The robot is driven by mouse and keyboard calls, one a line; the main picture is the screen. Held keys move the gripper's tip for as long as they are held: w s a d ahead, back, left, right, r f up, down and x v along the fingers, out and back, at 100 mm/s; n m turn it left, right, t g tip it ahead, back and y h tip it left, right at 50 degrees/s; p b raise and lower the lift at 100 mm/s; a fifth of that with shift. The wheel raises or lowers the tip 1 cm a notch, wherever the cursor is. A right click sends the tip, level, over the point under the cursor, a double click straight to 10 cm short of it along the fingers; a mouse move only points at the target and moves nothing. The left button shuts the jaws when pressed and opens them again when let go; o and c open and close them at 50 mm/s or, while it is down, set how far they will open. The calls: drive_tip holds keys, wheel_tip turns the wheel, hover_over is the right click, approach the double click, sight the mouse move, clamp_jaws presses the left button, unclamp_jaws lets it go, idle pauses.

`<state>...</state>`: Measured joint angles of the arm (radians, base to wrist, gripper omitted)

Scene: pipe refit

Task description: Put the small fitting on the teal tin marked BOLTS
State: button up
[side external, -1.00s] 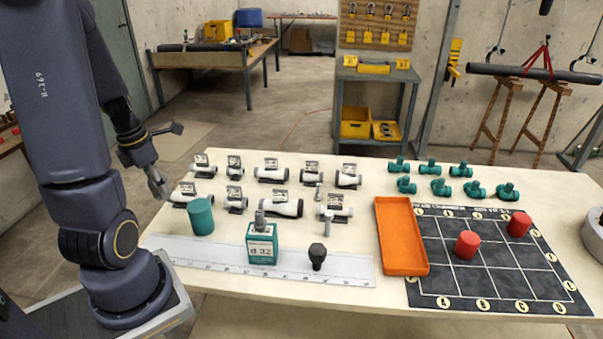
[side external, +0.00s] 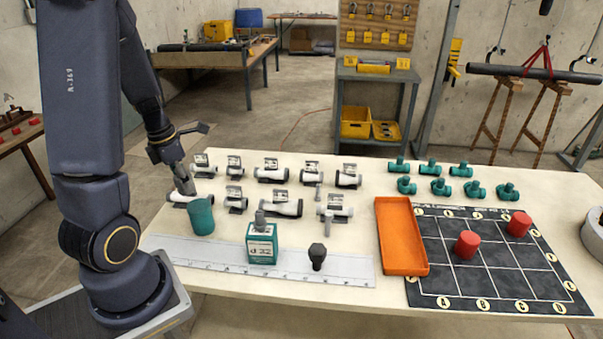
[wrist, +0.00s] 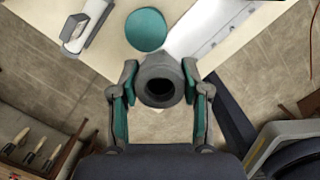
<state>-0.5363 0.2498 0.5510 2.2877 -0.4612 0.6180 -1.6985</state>
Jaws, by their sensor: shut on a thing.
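My gripper (wrist: 160,95) is shut on a small dark grey fitting (wrist: 160,80), a round piece with a hole facing the wrist camera. In the side view my gripper (side external: 181,176) is above the table's left end, behind a teal cylinder. This teal cylinder (side external: 201,217), likely the tin, stands upright near the ruler strip; no BOLTS marking can be read on it. In the wrist view its plain round teal top (wrist: 146,29) lies just beyond the held fitting, apart from it in the picture.
A teal box-shaped container (side external: 262,245) labelled d 32 and a black knobbed piece (side external: 317,257) stand on the ruler strip (side external: 215,254). Several white pipe fittings (side external: 272,175) lie behind. An orange tray (side external: 401,237) and dark grid mat (side external: 440,285) are to the right.

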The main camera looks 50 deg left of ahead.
sight(200, 204)
drive_tip(key=f, duration=0.1)
drive_tip(key=w+a+f, duration=0.1)
drive_tip(key=w+f, duration=0.1)
drive_tip(key=shift+a+f, duration=0.1)
drive_tip(key=shift+a, duration=0.3)
drive_tip(key=shift+w+a+f, duration=0.1)
drive_tip(key=shift+w+f, duration=0.05)
drive_tip(key=shift+f, duration=0.8)
drive_tip(key=shift+w+a+f, duration=0.1)
drive_tip(key=shift+f, duration=0.8)
drive_tip(key=shift+f, duration=0.1)
drive_tip(key=o, duration=1.1)
drive_tip(key=shift+f, duration=0.1)
drive_tip(key=shift+o, duration=0.2)
